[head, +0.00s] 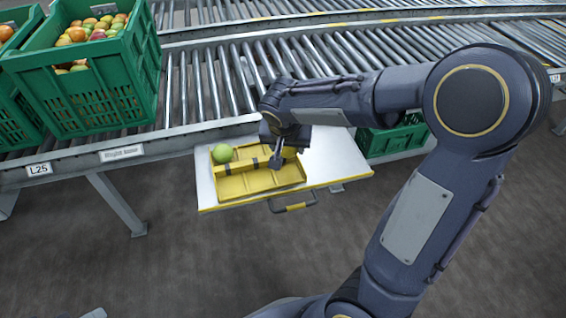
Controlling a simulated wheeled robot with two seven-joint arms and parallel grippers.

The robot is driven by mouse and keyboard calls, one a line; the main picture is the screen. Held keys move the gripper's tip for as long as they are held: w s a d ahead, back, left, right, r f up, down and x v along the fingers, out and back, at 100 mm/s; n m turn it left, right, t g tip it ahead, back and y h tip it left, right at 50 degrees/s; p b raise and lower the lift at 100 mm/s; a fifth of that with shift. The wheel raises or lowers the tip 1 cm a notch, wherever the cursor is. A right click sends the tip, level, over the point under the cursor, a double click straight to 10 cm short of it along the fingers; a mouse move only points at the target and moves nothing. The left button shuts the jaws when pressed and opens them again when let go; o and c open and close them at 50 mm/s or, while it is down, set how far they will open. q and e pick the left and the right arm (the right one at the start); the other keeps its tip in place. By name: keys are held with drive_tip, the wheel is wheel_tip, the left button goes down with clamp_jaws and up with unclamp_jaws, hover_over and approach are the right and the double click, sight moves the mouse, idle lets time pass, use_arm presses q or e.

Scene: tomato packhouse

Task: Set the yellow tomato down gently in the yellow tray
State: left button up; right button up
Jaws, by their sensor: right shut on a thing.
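The yellow tray (262,184) lies on a white shelf, with a low divider bar across it. A yellow-green tomato (222,153) sits at its far left corner. My right gripper (277,161) points down over the far right part of the tray. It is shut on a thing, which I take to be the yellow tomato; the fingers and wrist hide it. I cannot tell whether the held thing touches the tray. My left gripper is not in view.
The white shelf (330,160) has free room right of the tray. A roller conveyor (230,85) runs behind it. A green crate (95,80) of mixed tomatoes stands on the left. Another green crate (395,138) stands low on the right, partly behind my arm.

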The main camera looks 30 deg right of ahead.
drive_tip(key=shift+f+b, duration=2.05)
drive_tip(key=shift+f, duration=0.8)
drive_tip(key=shift+f+b, duration=0.45)
drive_tip(key=shift+f+b, duration=0.45)
drive_tip(key=shift+b, duration=0.1)
drive_tip(key=o, duration=0.8)
drive_tip(key=c, duration=0.3)
drive_tip(key=shift+r+p, duration=2.6)
drive_tip(key=shift+r, duration=0.9)
